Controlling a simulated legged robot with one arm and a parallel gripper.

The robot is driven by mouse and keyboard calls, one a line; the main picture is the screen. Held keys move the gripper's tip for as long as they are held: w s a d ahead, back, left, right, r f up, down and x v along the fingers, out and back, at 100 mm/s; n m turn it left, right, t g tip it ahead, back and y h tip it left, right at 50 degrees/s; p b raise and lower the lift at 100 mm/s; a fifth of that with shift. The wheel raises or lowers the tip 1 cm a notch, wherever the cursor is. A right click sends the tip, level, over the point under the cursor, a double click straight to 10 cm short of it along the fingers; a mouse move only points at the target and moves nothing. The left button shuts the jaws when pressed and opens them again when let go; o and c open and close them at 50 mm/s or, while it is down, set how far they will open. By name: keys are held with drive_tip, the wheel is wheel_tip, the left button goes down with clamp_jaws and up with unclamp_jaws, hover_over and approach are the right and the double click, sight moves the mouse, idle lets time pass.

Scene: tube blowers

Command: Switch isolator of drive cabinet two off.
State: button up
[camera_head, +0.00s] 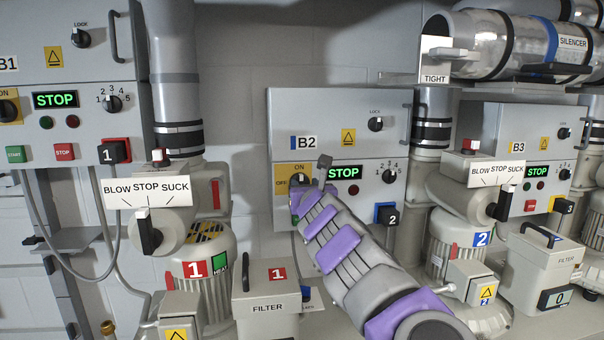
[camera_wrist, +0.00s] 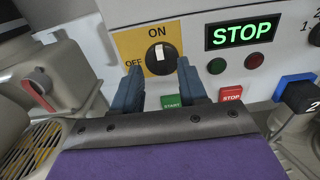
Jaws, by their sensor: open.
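Drive cabinet two (camera_head: 285,122) is the grey box labelled B2 in the head view, with a green STOP display (camera_head: 343,173). Its isolator is a black rotary knob (camera_wrist: 160,58) on a yellow plate marked ON at the top and OFF at the left. The knob's white mark points up to ON. In the head view my arm partly covers the yellow plate (camera_head: 284,173). My gripper (camera_wrist: 159,84) is open in the wrist view, its two blue fingers just below and to either side of the knob. Whether they touch it I cannot tell.
Below the display are a green START button (camera_wrist: 172,101) and a red STOP button (camera_wrist: 231,95). A blower unit (camera_wrist: 45,80) stands close at the left of the wrist view. In the head view, cabinets B1 (camera_head: 75,95) and B3 (camera_head: 490,140) flank B2.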

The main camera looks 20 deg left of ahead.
sight(301, 180)
drive_tip(key=shift+w+a+r+p, duration=0.1)
drive_tip(key=shift+w+a+p, duration=0.2)
drive_tip(key=shift+w+p, duration=0.25)
drive_tip(key=shift+p+x, duration=0.85)
drive_tip(key=shift+p, duration=0.35)
drive_tip(key=shift+p+x, duration=0.8)
drive_tip(key=shift+p, duration=0.05)
drive_tip(key=shift+c, duration=0.4)
clamp_jaws()
